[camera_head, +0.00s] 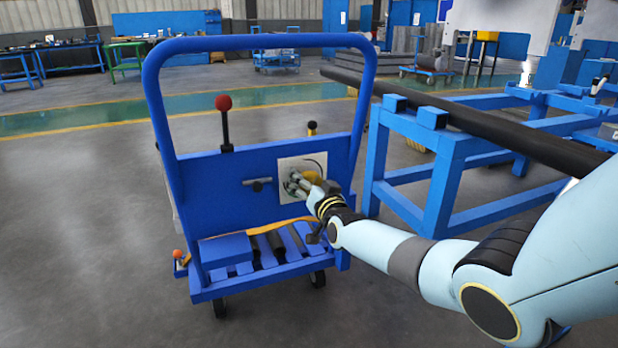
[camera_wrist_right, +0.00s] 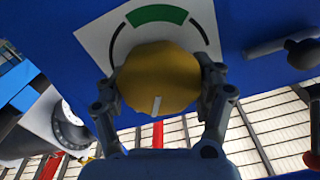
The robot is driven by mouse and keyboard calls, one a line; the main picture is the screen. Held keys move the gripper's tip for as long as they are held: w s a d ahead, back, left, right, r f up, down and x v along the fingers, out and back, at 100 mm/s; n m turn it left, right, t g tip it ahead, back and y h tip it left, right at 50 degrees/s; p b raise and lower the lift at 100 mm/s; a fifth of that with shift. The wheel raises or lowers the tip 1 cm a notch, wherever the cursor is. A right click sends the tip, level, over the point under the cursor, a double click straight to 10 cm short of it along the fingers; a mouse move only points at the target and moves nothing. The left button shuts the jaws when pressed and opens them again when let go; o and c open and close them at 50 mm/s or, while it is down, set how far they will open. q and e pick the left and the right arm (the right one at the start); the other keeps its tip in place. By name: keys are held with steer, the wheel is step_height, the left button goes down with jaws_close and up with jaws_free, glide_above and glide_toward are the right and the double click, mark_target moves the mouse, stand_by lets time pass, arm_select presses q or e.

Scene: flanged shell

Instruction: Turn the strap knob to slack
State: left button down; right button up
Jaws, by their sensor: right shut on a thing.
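The strap knob is a round yellow knob (camera_wrist_right: 160,78) on a white dial plate (camera_wrist_right: 96,40); the plate also shows in the head view (camera_head: 287,164) on the cart's blue panel. The plate has a green arc at the top of the wrist view and thin black arcs at the sides. The white pointer line on the knob points down in that view, away from the green arc. My right gripper (camera_head: 303,184) is shut on the knob, one finger on each side, and hides most of it in the head view. My left gripper is not in view.
A T-handle (camera_head: 258,183) sits left of the plate. An orange strap (camera_head: 262,230) crosses the cart's rollers. A blue rack (camera_head: 440,150) with a black pipe stands right. Floor at left is clear.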

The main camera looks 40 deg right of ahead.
steer(key=shift+a+n+p, duration=0.1)
steer(key=shift+n+p, duration=0.2)
steer(key=shift+n, duration=0.6)
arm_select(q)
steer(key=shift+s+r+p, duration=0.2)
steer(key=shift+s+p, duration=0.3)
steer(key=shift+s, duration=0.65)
arm_select(e)
steer(key=n, duration=0.4)
steer(key=shift+a+f+n, duration=0.15)
steer(key=shift+f+n, duration=0.05)
steer(key=shift+n, duration=0.2)
steer(key=o, duration=0.9)
steer(key=shift+o, duration=1.4)
steer(key=shift+r, duration=0.1)
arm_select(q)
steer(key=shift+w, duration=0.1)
arm_select(e)
steer(key=v, duration=1.2)
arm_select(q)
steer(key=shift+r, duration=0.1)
arm_select(e)
steer(key=shift+s, duration=0.1)
